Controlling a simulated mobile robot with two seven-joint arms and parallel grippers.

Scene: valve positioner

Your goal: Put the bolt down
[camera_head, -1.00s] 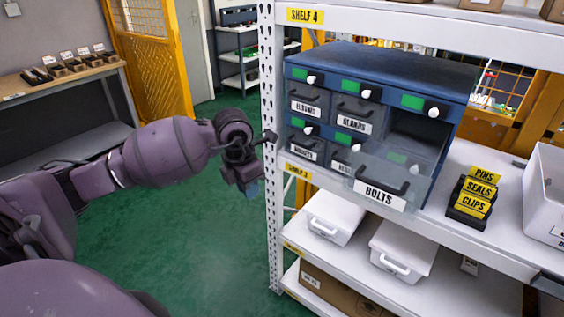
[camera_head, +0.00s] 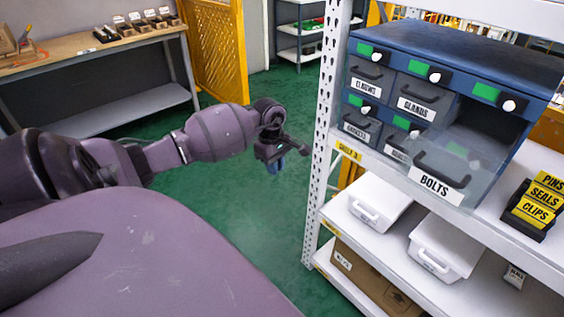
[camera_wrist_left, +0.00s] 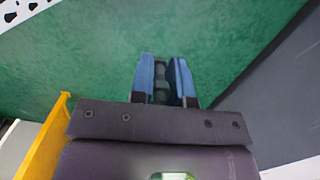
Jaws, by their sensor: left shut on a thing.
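My left gripper (camera_head: 276,163) hangs over the green floor, left of the shelf's upright, with its blue fingers pointing down. In the left wrist view the blue fingers (camera_wrist_left: 167,80) are shut on a dark bolt (camera_wrist_left: 161,84), which shows between them against the green floor. The bolt cannot be made out in the head view. The drawer labelled BOLTS (camera_head: 437,185) is pulled out of the blue cabinet at the right, and my gripper is well apart from it. My right gripper is not in view.
The blue cabinet (camera_head: 455,50) stands on a white shelf, with a label holder reading PINS, SEALS, CLIPS (camera_head: 537,205) beside it. White bins (camera_head: 444,250) sit on the shelf below. A wooden workbench (camera_head: 75,53) with small dark trays (camera_head: 118,32) stands at the back left. Open floor lies between.

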